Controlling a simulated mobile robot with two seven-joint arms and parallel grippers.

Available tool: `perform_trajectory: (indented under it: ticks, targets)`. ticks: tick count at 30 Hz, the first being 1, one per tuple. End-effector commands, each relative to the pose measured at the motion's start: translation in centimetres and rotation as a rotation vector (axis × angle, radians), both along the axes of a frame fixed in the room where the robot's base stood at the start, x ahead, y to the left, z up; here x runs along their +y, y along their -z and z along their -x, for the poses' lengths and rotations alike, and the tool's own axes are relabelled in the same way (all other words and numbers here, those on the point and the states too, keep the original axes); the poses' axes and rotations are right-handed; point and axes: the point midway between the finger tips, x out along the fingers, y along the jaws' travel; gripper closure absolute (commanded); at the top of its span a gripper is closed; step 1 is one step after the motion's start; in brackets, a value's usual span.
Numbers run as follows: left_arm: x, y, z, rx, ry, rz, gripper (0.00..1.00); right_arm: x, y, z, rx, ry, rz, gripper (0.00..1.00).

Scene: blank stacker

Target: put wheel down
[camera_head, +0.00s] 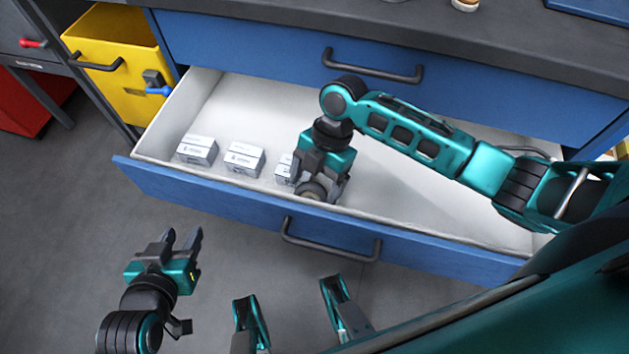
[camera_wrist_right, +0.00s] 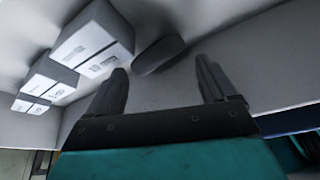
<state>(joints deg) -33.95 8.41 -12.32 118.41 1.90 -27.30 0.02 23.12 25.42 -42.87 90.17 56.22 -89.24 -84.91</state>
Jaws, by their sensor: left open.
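The wheel (camera_head: 313,190) is a small dark grey disc inside the open drawer, near its front wall. It also shows in the right wrist view (camera_wrist_right: 160,54), just past the fingertips against the pale drawer floor. My right gripper (camera_head: 320,190) reaches down into the drawer at the wheel. Its fingers (camera_wrist_right: 163,78) are spread, with gaps to the wheel on both sides. My left gripper (camera_head: 182,238) is open and empty, in front of the drawer at the lower left.
Small white boxes (camera_head: 244,158) stand in a row in the drawer, left of my right gripper; one is partly hidden by it. The blue-fronted drawer (camera_head: 440,252) is pulled out, with bare floor on its right side. A yellow bin (camera_head: 115,45) stands at the left.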

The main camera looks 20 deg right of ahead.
Motion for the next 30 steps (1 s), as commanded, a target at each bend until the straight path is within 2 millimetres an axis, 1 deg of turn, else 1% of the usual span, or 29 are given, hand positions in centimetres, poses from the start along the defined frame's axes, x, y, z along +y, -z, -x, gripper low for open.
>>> perform_trajectory:
  ticks: [1, 3, 11, 14, 21, 24, 27, 30]
  targets:
    - [0.0, 0.1, 0.0, 0.000, -0.001, 0.001, 0.57, -0.1, 0.2, 0.1, 0.002, 0.002, 0.004, 0.07]
    - [0.0, 0.0, 0.0, 0.000, -0.001, 0.001, 0.57, -0.1, 0.2, 0.1, 0.002, 0.002, 0.004, 0.01]
    - [0.0, 0.0, 0.0, 0.000, 0.000, 0.000, 0.57, -0.1, 0.1, 0.0, 0.002, 0.002, 0.004, 0.00]
    - [0.0, -0.4, 0.0, 0.000, 0.000, 0.000, 0.57, -0.4, -0.9, -0.2, 0.001, 0.002, 0.003, 0.00]
    - [0.1, -1.7, 0.0, 0.000, 0.001, -0.002, 0.57, -1.6, -4.8, -1.1, -0.003, 0.001, 0.002, 0.00]
    - [0.1, -2.0, 0.0, -0.001, 0.003, -0.004, 0.57, -2.1, -6.0, -1.4, -0.001, 0.001, 0.002, 0.00]
    - [0.1, -2.1, 0.0, -0.001, 0.004, -0.006, 0.57, -2.3, -6.7, -1.5, -0.001, 0.000, 0.001, 0.00]
    - [0.2, -2.1, 0.1, -0.001, 0.005, -0.007, 0.57, -2.4, -7.0, -1.6, 0.000, 0.000, 0.000, 0.00]
